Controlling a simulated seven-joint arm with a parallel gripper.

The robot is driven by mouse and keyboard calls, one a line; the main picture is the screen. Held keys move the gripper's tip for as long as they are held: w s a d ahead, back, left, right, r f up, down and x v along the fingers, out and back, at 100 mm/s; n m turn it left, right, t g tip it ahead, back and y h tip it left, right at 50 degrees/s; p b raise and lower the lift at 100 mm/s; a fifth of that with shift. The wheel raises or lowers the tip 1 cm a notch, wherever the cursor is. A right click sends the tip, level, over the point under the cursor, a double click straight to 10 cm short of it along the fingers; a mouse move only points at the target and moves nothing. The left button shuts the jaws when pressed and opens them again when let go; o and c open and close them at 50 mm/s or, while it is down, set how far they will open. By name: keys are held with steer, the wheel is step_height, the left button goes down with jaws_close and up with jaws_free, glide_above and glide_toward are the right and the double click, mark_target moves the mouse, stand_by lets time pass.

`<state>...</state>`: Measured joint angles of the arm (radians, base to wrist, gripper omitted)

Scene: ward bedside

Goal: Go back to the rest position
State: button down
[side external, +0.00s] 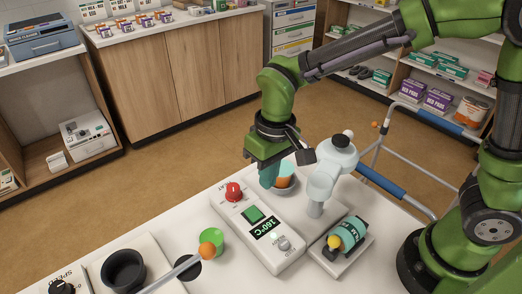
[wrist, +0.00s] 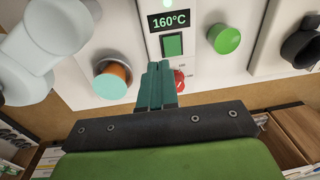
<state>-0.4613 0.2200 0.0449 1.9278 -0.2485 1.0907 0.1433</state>
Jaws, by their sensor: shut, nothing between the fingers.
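My gripper (side external: 268,178) hangs over the table, its teal fingers pointing down, beside a teal and orange cylinder (side external: 284,178). In the wrist view the fingers (wrist: 157,82) are closed together with nothing between them. They are close to the red knob (wrist: 179,80) of a white control box (side external: 262,232). The box has a green button and a display reading 160°C. Whether the fingertips touch anything is hard to tell.
A white pitcher-like appliance (side external: 322,180) stands right of my gripper. A walker (side external: 399,157) stands behind.

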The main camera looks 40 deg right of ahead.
steer(key=s+d+r+m+t, duration=0.2)
steer(key=s+d+r+t, duration=0.1)
steer(key=d, duration=0.5)
steer(key=s+d+r+m+t+y, duration=0.1)
steer(key=s+d+r+m+t, duration=0.1)
steer(key=s+d+r, duration=0.4)
steer(key=shift+s+d+r+t, duration=0.25)
steer(key=shift+d+r+t, duration=0.65)
steer(key=shift+d, duration=0.05)
steer(key=w+a+f+n+g+h, duration=0.1)
steer(key=w+a+n, duration=0.3)
steer(key=a+n, duration=0.5)
steer(key=w+a+f+n+g, duration=0.3)
steer(key=w+a+n+g, duration=0.1)
steer(key=a+n, duration=0.6)
steer(key=w+n, duration=0.1)
steer(key=n, duration=0.1)
steer(key=shift+w+a+f+n+h, duration=0.2)
steer(key=shift+f+n+h, duration=0.1)
steer(key=shift+f+h, duration=0.1)
steer(key=shift+f, duration=0.15)
